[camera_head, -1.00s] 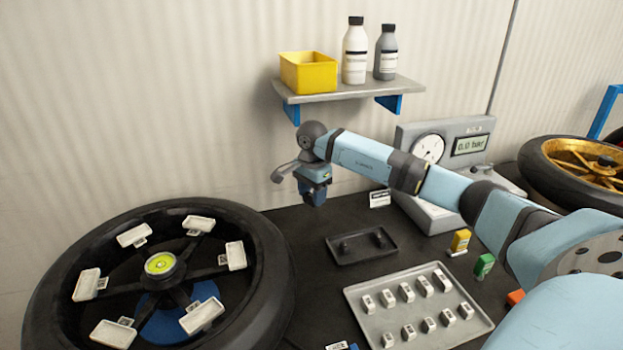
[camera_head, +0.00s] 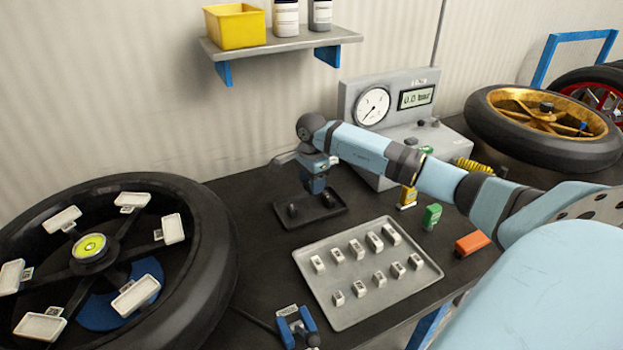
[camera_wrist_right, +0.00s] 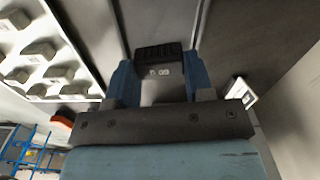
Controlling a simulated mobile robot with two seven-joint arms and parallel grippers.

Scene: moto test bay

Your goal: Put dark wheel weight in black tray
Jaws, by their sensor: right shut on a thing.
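My right gripper (camera_head: 317,188) is low over the black tray (camera_head: 318,220) in the head view. In the right wrist view its two blue fingers (camera_wrist_right: 160,85) are shut on a dark, ridged wheel weight (camera_wrist_right: 158,54) with small pale markings. In the head view the held weight cannot be made out clearly. Two small dark pieces (camera_head: 292,210) show in the tray, one on each side. I cannot tell whether the held weight touches the tray floor.
A grey tray (camera_head: 340,318) with several light weights lies in front of the black tray. Green (camera_head: 431,216) and orange (camera_head: 472,243) blocks sit near my right arm.

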